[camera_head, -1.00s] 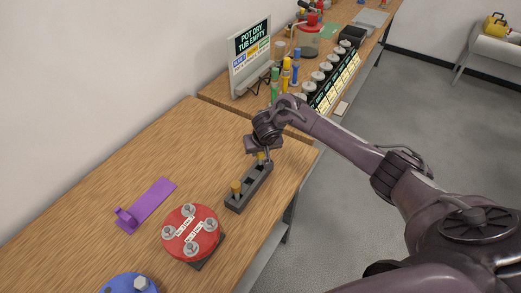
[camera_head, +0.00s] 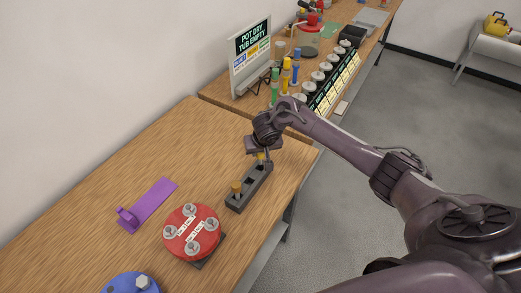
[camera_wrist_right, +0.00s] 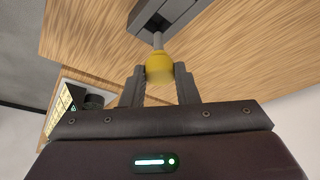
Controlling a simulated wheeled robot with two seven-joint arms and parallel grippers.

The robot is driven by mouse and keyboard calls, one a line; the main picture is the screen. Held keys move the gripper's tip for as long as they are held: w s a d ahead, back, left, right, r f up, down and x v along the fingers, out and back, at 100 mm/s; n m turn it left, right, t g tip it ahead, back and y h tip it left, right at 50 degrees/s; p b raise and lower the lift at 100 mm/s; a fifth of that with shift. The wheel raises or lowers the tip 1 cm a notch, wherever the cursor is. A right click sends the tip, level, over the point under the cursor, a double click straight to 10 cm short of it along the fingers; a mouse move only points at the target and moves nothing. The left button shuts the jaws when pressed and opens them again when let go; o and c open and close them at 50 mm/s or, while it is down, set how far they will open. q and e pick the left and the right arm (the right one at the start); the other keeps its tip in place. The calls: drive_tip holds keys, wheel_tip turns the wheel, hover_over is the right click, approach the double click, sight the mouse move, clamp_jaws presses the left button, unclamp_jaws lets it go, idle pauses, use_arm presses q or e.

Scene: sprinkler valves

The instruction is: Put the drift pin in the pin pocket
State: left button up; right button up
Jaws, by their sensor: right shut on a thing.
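The long dark grey block (camera_head: 243,200) with several pockets lies near the right edge of the near table. My right gripper (camera_head: 260,154) is at its far end, shut on a yellow-headed pin (camera_head: 261,157). In the right wrist view, the yellow head (camera_wrist_right: 159,66) shows between the fingers of my gripper (camera_wrist_right: 159,82). Its grey shank reaches to the dark block (camera_wrist_right: 172,18); how deep it sits is hidden. My left gripper is not in view.
A red round flange (camera_head: 190,232) with several bolts, a blue round part (camera_head: 128,284) and a purple bracket (camera_head: 150,203) lie nearby. A sign (camera_head: 252,58), coloured posts and a labelled rack (camera_head: 337,84) stand on the far table.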

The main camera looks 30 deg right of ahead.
sight(261, 158)
drive_tip(key=shift+f, duration=0.1)
idle(0.6)
drive_tip(key=shift+f+b, duration=1.1)
drive_tip(key=shift+f, duration=1.15)
drive_tip(key=o, duration=1.1)
drive_tip(key=shift+r, duration=0.1)
drive_tip(key=shift+r+p, duration=1.1)
drive_tip(key=shift+p, duration=0.35)
drive_tip(key=shift+r+p, duration=0.8)
drive_tip(key=shift+r, duration=2.5)
